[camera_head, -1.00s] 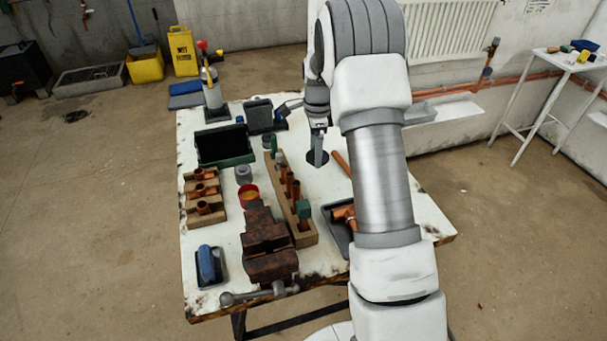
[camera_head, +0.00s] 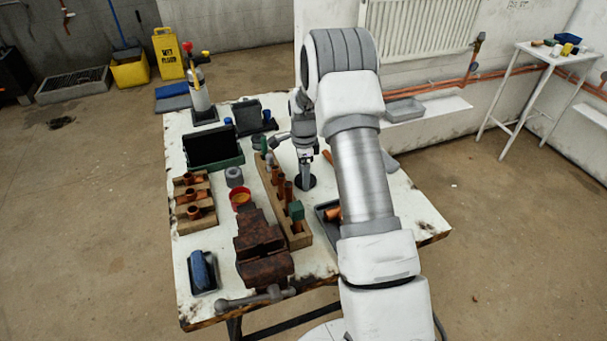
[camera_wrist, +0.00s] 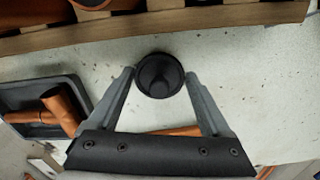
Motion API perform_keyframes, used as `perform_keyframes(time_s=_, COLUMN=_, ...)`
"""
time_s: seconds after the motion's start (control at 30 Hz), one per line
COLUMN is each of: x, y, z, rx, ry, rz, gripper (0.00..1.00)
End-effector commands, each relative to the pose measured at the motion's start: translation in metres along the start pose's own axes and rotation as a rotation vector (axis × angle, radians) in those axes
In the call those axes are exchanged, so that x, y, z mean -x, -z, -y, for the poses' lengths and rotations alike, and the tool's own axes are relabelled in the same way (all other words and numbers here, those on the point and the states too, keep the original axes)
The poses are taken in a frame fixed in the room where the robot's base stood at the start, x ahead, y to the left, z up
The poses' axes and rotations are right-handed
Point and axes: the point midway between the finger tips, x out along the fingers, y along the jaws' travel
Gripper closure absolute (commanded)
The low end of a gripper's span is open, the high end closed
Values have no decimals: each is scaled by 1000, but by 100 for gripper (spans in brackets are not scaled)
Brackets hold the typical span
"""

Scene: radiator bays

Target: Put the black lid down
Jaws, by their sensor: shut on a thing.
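The black lid (camera_head: 305,183) is a round dark disc at the tip of my gripper (camera_head: 306,178), over the right-middle of the white worktable (camera_head: 343,263). In the wrist view the lid (camera_wrist: 160,76) sits between the two grey fingertips of my gripper (camera_wrist: 160,80), with a dark raised or hollow centre. The gripper is shut on it. I cannot tell whether the lid touches the tabletop.
A wooden rack with upright copper pipes (camera_head: 273,178) stands just left of the lid. A grey tray with copper fittings (camera_wrist: 15,96) is close by. A copper pipe (camera_wrist: 175,131) lies near the fingers. Bare tabletop (camera_wrist: 255,90) shows around the lid.

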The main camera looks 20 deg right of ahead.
Motion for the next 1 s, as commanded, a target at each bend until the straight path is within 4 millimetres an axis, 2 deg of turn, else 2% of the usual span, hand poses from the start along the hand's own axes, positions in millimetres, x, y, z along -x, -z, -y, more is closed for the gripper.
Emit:
perform_keyframes(time_s=0.33, x=-4, y=0, z=1, rx=0, ry=2, rz=0, gripper=69)
perform_keyframes(time_s=0.37, x=-3, y=0, z=1, rx=0, ry=3, rz=0, gripper=14)
perform_keyframes(time_s=0.43, x=-3, y=0, z=1, rx=0, ry=3, rz=0, gripper=1)
perform_keyframes(time_s=0.77, x=3, y=0, z=1, rx=0, ry=3, rz=0, gripper=0)
perform_keyframes(time_s=0.87, x=15, y=0, z=2, rx=0, ry=6, rz=0, gripper=0)
perform_keyframes(time_s=1.0, x=45, y=0, z=2, rx=0, ry=7, rz=-1, gripper=0)
